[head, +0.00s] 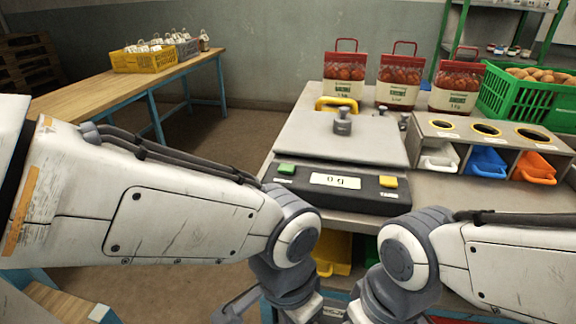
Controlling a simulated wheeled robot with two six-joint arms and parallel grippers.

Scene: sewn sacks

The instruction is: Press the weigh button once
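A scale stands on the bench with a grey pan (370,148) and a dark front panel (328,195). A green button (287,169) is at the panel's left and a yellow button (388,182) at its right. The small labels by the buttons are too small to read surely. The display (335,181) between them appears to read 0 g. A metal weight (342,124) appears to stand on the pan. Both my arms reach in low, in front of the scale, with their wrists bent down at the bottom edge.
Several red-topped sacks (401,84) stand behind the scale. A green crate (530,98) of potato-like items is at right, above bins with white, blue and orange scoops (487,163). A wooden table (130,88) with a yellow crate (143,61) is at far left.

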